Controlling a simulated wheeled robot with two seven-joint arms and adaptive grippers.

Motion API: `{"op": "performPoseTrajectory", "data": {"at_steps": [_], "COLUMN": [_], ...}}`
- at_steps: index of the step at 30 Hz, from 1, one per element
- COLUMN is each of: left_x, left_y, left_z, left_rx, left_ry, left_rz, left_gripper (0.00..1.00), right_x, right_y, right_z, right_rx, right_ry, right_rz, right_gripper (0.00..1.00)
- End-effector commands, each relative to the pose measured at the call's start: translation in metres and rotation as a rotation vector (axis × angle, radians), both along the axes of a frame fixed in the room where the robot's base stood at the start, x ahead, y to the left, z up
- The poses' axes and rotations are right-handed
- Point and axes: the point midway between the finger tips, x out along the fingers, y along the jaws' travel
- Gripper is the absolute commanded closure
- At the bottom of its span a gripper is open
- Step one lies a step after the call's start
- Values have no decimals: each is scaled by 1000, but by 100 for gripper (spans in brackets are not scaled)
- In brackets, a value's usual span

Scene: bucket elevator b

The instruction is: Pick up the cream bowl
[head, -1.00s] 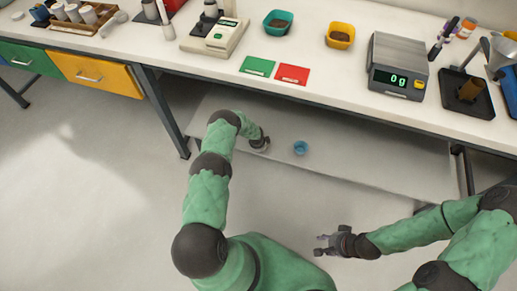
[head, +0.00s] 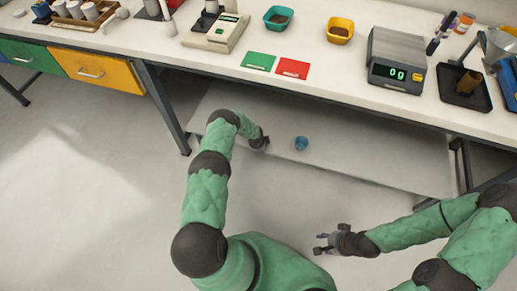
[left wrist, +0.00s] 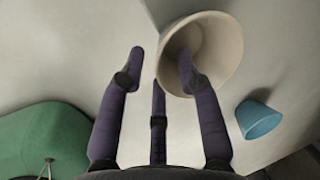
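The cream bowl (left wrist: 226,42) is in the upper right of the left wrist view, its mouth facing the camera at a slant. My left gripper (left wrist: 158,62) is open at its rim: one finger reaches over the mouth, and the other fingers are outside, left of the rim. I cannot tell whether they touch it. In the head view my left gripper (head: 260,142) is over the low shelf and hides the bowl. My right gripper (head: 322,244) is open and empty, in front of the shelf.
A blue cup (head: 301,143) is on the low grey shelf (head: 360,165), right of my left gripper; it also shows in the left wrist view (left wrist: 258,120). The white bench (head: 340,65) overhangs the shelf, with a scale (head: 397,60) and trays on top.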

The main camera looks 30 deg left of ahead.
Motion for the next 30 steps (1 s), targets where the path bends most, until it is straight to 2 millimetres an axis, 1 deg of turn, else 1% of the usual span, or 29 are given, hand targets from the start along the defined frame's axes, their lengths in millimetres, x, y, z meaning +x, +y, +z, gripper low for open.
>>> {"op": "performPoseTrajectory", "data": {"at_steps": [5,11,30], "left_x": [0,-3,-23], "left_y": [0,0,-5], "left_z": [4,20,97], "left_rx": [0,1,0], "left_ry": [-1,-2,-1], "left_rz": [-1,-1,0], "left_gripper": [66,66,66], "right_x": [0,0,0], "right_y": [0,0,0], "right_z": [0,0,0], "right_rx": [0,0,0], "right_ry": [0,0,0], "right_rz": [0,0,0], "right_gripper": [60,60,60]}}
